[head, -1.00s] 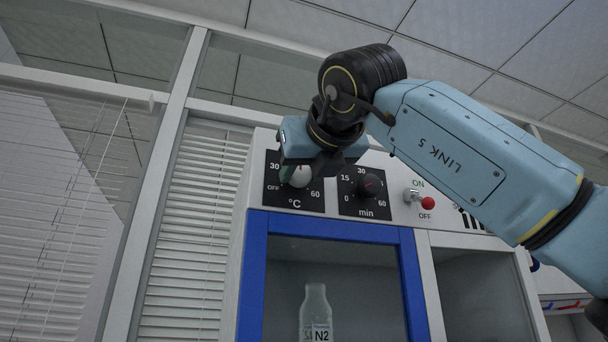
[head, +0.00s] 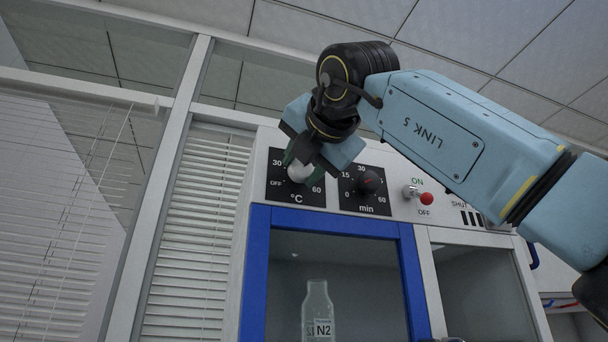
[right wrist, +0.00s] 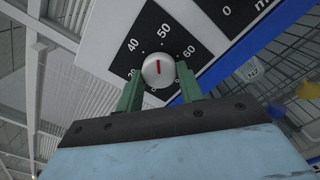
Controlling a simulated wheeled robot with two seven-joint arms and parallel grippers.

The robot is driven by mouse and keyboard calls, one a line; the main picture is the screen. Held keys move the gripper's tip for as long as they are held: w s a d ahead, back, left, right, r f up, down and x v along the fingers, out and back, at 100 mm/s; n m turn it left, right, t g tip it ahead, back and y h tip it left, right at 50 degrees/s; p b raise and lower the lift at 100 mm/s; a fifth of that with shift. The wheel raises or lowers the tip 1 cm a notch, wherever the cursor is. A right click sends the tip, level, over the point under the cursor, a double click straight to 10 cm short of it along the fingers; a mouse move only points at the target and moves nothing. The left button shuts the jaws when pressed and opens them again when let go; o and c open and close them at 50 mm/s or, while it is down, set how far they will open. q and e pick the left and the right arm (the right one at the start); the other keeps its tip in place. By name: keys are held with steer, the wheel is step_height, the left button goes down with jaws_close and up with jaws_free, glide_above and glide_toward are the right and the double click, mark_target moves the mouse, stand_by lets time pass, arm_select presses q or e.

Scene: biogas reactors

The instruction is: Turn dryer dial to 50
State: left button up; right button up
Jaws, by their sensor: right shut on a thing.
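The dryer's temperature dial is a white round knob (head: 299,173) on a black °C panel (head: 284,193) at the upper left of the dryer front. In the right wrist view the knob (right wrist: 158,70) shows a red line that runs nearly upright, its upper end towards the 50 mark. My right gripper (head: 300,163) is at the knob. Its green fingers (right wrist: 158,88) stand on both sides of the knob and are shut on it. The gripper hides part of the °C scale in the head view. My left gripper is not in view.
A black minute dial (head: 368,183) sits just right of the °C panel. Further right are an ON/OFF switch (head: 410,191) and a red button (head: 426,199). Below is a blue-framed door (head: 256,270) with a bottle labelled N2 (head: 318,308) behind it.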

steer(key=shift+a+m, duration=0.1)
steer(key=shift+m, duration=0.9)
steer(key=o, duration=1)
steer(key=shift+s, duration=0.1)
